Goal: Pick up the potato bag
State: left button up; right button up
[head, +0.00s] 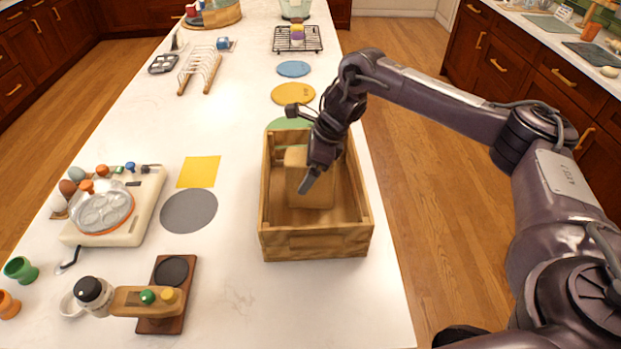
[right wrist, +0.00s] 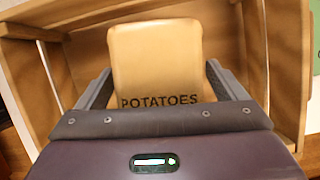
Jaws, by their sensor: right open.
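The potato bag (head: 308,192) is a tan block-shaped bag standing inside a wooden crate (head: 314,243) on the white counter. In the right wrist view the bag (right wrist: 155,60) shows the printed word POTATOES. My right gripper (head: 308,182) is over the crate at the bag. In the right wrist view its two fingers (right wrist: 158,90) are open, one on each side of the bag's near end, with small gaps visible. My arm hides part of the bag and the crate's far right corner in the head view. My left gripper is not in view.
To the left lie a grey disc (head: 189,211), a yellow square (head: 199,172) and a cream tray (head: 142,215) with several small items. The counter's right edge is close beside the crate.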

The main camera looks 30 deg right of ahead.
jog(key=shift+f, duration=0.15)
jog(key=c, duration=1.4)
jog(key=shift+w, duration=0.1)
jog(key=shift+c, duration=1)
